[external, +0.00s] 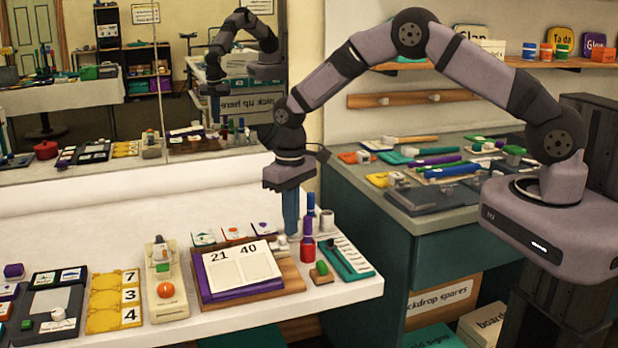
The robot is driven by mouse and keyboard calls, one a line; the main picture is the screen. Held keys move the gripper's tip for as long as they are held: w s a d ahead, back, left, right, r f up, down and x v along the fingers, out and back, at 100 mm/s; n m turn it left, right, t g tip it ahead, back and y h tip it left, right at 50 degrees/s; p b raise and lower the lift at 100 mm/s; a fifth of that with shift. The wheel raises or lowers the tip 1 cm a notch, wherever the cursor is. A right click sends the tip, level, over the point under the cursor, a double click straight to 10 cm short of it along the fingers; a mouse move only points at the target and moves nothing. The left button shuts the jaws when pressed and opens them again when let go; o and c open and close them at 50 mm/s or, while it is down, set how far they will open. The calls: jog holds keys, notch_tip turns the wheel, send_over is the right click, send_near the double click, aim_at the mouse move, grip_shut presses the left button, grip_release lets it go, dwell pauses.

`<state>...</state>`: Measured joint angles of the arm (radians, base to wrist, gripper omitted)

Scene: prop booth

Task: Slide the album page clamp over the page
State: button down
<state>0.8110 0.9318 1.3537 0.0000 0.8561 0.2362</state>
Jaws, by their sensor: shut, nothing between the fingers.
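The album (214,288) is a purple-edged book on a wooden board (292,277) near the front of the white table. Its cream page (241,268) lies open face up, with the numbers 21 and 40 at its top. My gripper (291,232) points down just right of the page's upper right corner, with its blue fingers shut and empty. A small pale piece shows by the fingertips at the board's right side. I cannot tell whether it is the clamp or whether the fingers touch it. The clamp is not clearly visible.
An orange-knobbed panel (165,292) and a yellow number board (114,302) lie left. A mirror (100,150) stands behind.

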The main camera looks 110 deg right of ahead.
jog(key=shift+f, duration=0.15)
jog(key=shift+f+b, duration=0.8)
jog(key=shift+f, duration=0.2)
jog(key=shift+s+a+f+b, duration=0.35)
jog(key=shift+f, duration=0.3)
jog(key=shift+w+d, duration=0.1)
jog(key=shift+w, duration=0.6)
jog(key=shift+r, duration=0.15)
jog(key=shift+w+d+r+p, duration=0.1)
jog(key=shift+r+p, duration=0.3)
jog(key=shift+r, duration=0.15)
jog(key=shift+w+d+r+p, duration=0.1)
jog(key=shift+r+p, duration=0.3)
jog(key=shift+r, duration=0.1)
jog(key=shift+r+p, duration=1.2)
jog(key=shift+r, duration=0.7)
